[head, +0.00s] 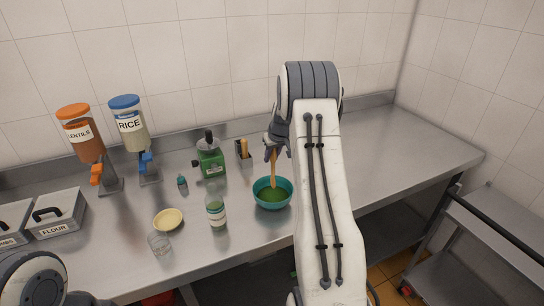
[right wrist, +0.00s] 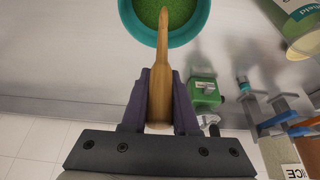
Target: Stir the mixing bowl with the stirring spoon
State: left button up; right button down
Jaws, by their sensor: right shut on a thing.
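The mixing bowl (head: 283,203) is teal with green contents and stands on the steel counter. It also shows at the top of the right wrist view (right wrist: 126,14). The wooden stirring spoon (head: 274,172) is upright, its lower end in the bowl and over the green contents. My right gripper (head: 272,146) is shut on the spoon's handle (right wrist: 160,95) above the bowl. The spoon's tip is hidden or unclear in the green. My left arm shows only in part at the lower left of the head view; its gripper jaws are not seen.
A green-labelled bottle (head: 217,215) stands just left of the bowl, with a yellow dish (head: 168,219) and a clear glass (head: 160,244) farther left. A green machine (head: 210,160) and a utensil holder (head: 243,158) stand behind. The counter right of my right arm is clear.

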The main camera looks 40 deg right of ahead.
jog(key=shift+f+b, duration=2.8)
jog(key=shift+f, duration=0.4)
jog(key=shift+r, duration=0.15)
jog(key=shift+w, duration=0.1)
